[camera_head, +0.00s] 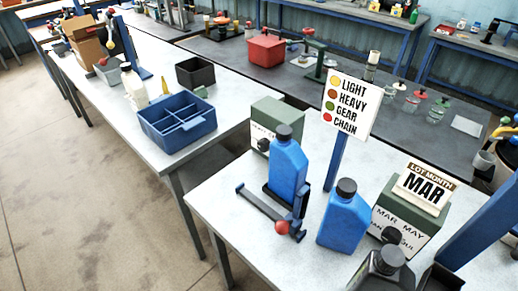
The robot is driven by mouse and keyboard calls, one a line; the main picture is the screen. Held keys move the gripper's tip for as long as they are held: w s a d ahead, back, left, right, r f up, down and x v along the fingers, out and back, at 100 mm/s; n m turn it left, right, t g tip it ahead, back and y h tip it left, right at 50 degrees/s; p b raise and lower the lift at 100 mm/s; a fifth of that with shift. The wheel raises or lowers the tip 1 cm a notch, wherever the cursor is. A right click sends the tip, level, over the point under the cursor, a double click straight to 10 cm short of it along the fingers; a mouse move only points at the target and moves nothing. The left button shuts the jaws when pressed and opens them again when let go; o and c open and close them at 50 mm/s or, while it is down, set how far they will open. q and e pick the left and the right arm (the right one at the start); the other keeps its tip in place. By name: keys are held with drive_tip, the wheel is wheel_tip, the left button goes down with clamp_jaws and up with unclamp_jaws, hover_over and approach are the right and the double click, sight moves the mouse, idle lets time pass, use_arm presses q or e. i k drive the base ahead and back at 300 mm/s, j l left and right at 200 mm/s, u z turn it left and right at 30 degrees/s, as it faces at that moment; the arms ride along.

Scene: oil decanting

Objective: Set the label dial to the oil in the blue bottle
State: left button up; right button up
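One blue bottle (287,168) with a black cap stands in a dark cradle with a blue lever arm ending in a red ball (282,227). A second blue bottle (343,222) with a black cap stands upright on the table to its right. A green box (280,113) with a black knob (263,145) and a white, partly hidden face stands behind the first bottle. Another green box (408,207) carries a "LOT MONTH MAR" card, month words and a black knob (391,235). No oil name is readable on either bottle.
A sign (349,105) on a blue post lists LIGHT, HEAVY, GEAR and CHAIN beside coloured dots. A blue divided crate (177,124) is on the left table. The table's left front corner is clear.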

sight(263, 145)
drive_tip(key=j+z, duration=0.15)
drive_tip(key=z, duration=0.3)
drive_tip(key=i+j+z, duration=0.1)
drive_tip(key=z, duration=0.4)
drive_tip(key=j+z, duration=0.25)
drive_tip(key=z, duration=0.2)
drive_tip(key=j+z, duration=0.15)
drive_tip(key=z, duration=0.35)
drive_tip(key=k+j+z, duration=0.2)
drive_tip(key=j, duration=0.25)
drive_tip(key=k+j+z, duration=0.2)
drive_tip(key=j, duration=0.25)
drive_tip(key=j+z, duration=0.2)
drive_tip(key=j, duration=0.25)
drive_tip(key=k+j+z, duration=0.2)
drive_tip(key=j, duration=0.2)
drive_tip(key=k+j+z, duration=0.2)
drive_tip(key=k+j, duration=0.65)
drive_tip(key=j, duration=0.25)
drive_tip(key=k+j, duration=0.35)
drive_tip(key=j+z, duration=0.05)
drive_tip(key=j, duration=0.05)
